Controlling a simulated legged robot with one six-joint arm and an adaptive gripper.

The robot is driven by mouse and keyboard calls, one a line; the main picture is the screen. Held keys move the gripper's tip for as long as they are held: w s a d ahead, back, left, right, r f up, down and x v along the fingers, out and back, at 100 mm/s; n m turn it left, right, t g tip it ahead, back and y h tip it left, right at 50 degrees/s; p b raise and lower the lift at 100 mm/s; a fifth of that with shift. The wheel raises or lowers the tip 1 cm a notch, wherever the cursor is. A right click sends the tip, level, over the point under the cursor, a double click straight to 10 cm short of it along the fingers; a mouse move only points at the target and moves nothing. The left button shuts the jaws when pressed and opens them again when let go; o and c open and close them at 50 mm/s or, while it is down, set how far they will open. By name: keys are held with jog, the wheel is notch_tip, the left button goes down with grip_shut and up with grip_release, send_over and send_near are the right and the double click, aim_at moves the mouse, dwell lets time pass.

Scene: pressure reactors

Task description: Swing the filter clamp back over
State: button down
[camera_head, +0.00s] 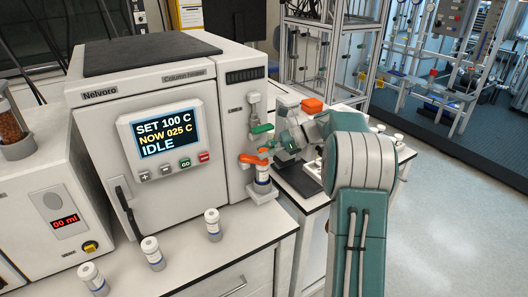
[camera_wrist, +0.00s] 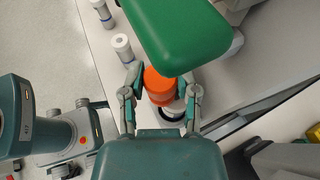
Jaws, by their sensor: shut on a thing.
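An orange piece that looks like the filter clamp (camera_head: 252,159) is on the right side of the column heater (camera_head: 150,120), above a white bottle (camera_head: 262,175) on a small bracket. In the wrist view the orange clamp (camera_wrist: 158,84) lies between my fingers, over a white round top (camera_wrist: 172,112). My gripper (camera_wrist: 160,78) is shut on it. In the head view my gripper (camera_head: 270,149) reaches in from the right, and its fingertips are small and partly hidden. A green lever (camera_head: 261,129) sits just above the clamp. Its green top (camera_wrist: 180,38) fills the upper wrist view.
Several white vials stand on the bench, one (camera_head: 213,224) near the heater's front. A dark pad (camera_head: 297,178) lies on the side table to the right. The heater display reads IDLE, 25 C. Open floor lies at the far right.

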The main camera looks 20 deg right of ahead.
jog(key=shift+c, duration=1.7)
grip_release()
jog(key=v, duration=1.2)
